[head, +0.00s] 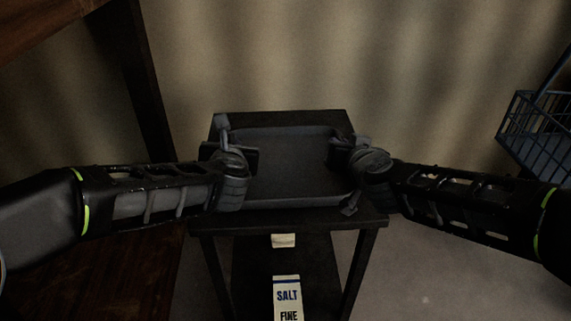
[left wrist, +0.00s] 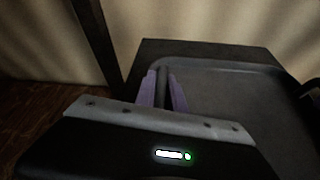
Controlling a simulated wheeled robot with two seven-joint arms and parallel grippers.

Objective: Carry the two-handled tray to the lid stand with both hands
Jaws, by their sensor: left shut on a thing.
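The dark grey two-handled tray (head: 290,168) is a shallow rectangular pan with rounded corners and is empty. It is at or just above the top of a dark stand (head: 290,219); I cannot tell whether it touches. My left gripper (head: 230,150) is at the tray's left end. In the left wrist view its purple pads (left wrist: 163,92) close on the tray's left handle (left wrist: 163,78), beside the tray floor (left wrist: 230,95). My right gripper (head: 350,150) is at the tray's right end; its own wrist hides the handle and its jaws there.
On the stand's lower shelf are a white packet marked SALT FINE (head: 288,298) and a small pale item (head: 283,241). A blue wire basket (head: 540,125) is at the right. Brown wooden furniture (head: 125,275) is at the left. Pale floor (head: 430,285) is clear at lower right.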

